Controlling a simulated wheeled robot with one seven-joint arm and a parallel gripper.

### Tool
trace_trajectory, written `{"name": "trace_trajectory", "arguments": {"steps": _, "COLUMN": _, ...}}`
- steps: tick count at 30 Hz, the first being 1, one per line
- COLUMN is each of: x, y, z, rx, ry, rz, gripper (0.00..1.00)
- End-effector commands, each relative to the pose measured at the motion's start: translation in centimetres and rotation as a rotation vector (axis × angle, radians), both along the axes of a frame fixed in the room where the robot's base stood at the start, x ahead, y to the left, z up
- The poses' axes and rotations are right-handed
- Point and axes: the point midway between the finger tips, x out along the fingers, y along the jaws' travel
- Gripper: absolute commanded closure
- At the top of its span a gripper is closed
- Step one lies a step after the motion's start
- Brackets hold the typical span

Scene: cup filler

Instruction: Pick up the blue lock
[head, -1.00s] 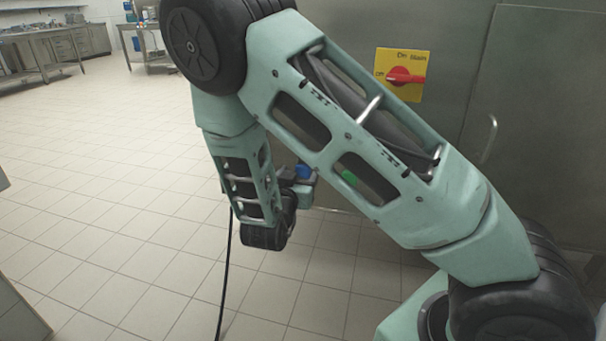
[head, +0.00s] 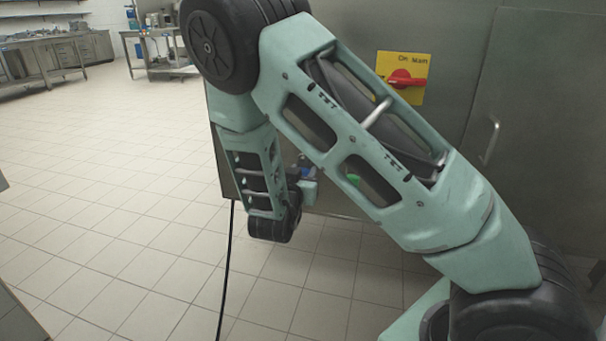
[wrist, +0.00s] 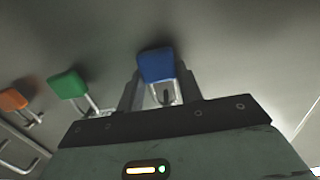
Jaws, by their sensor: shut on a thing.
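The blue lock (wrist: 156,66) is in the upper middle of the wrist view, its metal shackle pointing to the bottom of the picture. My gripper (wrist: 160,84) has a dark finger on each side of it and is shut on it. I cannot tell whether the shackle still hangs on a hook. In the head view my gripper (head: 307,186) is small beside the steel cabinet, and my arm hides most of the lock.
A green lock (wrist: 68,84) and an orange lock (wrist: 13,99) are left of the blue one, close to the steel cabinet (head: 450,60). A red switch (head: 405,80) on a yellow plate is above my forearm. The tiled floor (head: 120,230) at left is clear.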

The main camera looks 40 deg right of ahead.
Motion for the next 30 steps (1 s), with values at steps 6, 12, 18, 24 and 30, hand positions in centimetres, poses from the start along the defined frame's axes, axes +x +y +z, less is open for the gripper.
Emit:
{"name": "trace_trajectory", "arguments": {"steps": 6, "x": 0.0, "y": 0.0, "z": 1.8, "rx": 0.001, "ry": -0.003, "rz": 0.000, "gripper": 0.89}}
{"name": "trace_trajectory", "arguments": {"steps": 12, "x": -2.1, "y": 2.8, "z": 1.7, "rx": -0.001, "ry": 0.003, "rz": 0.005, "gripper": 0.89}}
{"name": "trace_trajectory", "arguments": {"steps": 18, "x": -5.3, "y": 7.0, "z": 1.7, "rx": -0.001, "ry": 0.003, "rz": 0.007, "gripper": 0.89}}
{"name": "trace_trajectory", "arguments": {"steps": 24, "x": -8.4, "y": 10.9, "z": 1.7, "rx": 0.000, "ry": 0.001, "rz": 0.005, "gripper": 0.89}}
{"name": "trace_trajectory", "arguments": {"steps": 30, "x": -10.3, "y": 13.3, "z": 1.6, "rx": -0.001, "ry": -0.001, "rz": 0.002, "gripper": 0.89}}
